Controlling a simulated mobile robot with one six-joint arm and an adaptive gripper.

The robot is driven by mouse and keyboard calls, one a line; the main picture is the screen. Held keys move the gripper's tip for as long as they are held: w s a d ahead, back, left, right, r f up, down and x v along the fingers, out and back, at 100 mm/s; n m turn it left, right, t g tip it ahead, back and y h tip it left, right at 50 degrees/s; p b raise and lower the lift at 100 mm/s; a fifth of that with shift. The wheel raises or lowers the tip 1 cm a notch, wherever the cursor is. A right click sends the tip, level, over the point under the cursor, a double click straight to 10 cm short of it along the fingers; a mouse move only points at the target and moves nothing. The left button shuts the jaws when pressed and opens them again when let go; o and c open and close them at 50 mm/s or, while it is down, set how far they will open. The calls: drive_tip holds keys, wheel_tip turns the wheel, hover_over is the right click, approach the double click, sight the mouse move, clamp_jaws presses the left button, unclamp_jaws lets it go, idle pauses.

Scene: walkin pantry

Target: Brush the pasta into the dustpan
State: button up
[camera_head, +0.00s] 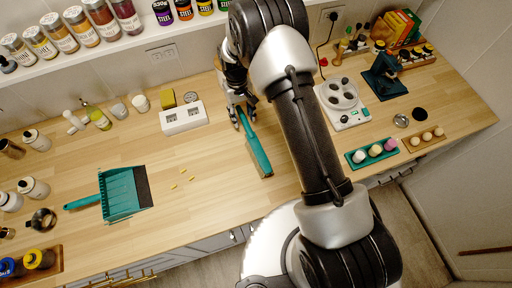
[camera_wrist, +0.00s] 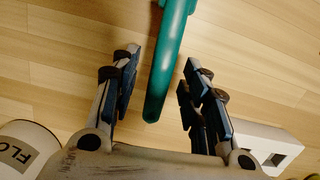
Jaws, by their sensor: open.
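A teal dustpan (camera_head: 122,195) with a dark lip lies on the wooden counter at the left, its opening facing right and its handle to the left. Several small yellow pasta pieces (camera_head: 183,178) lie on the counter just right of it. A teal brush (camera_head: 258,149) lies right of the pasta, its handle toward the back wall. My gripper (camera_head: 239,116) is at the handle end. In the wrist view, the brush handle (camera_wrist: 168,70) lies between the two fingers of my gripper (camera_wrist: 158,88), with a gap on each side. The gripper is open.
A white box (camera_head: 183,117) stands behind the pasta, left of my gripper; its edge shows in the wrist view. A white egg cooker (camera_head: 343,103) and a teal egg tray (camera_head: 372,153) stand at the right. Jars line the left and the shelf. Counter around the pasta is clear.

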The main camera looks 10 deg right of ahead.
drive_tip(key=shift+c, duration=0.2)
clamp_jaws()
idle(0.5)
wheel_tip(320, 180, up, 12)
drive_tip(key=p, duration=0.6)
drive_tip(key=shift+f, duration=0.1)
idle(0.6)
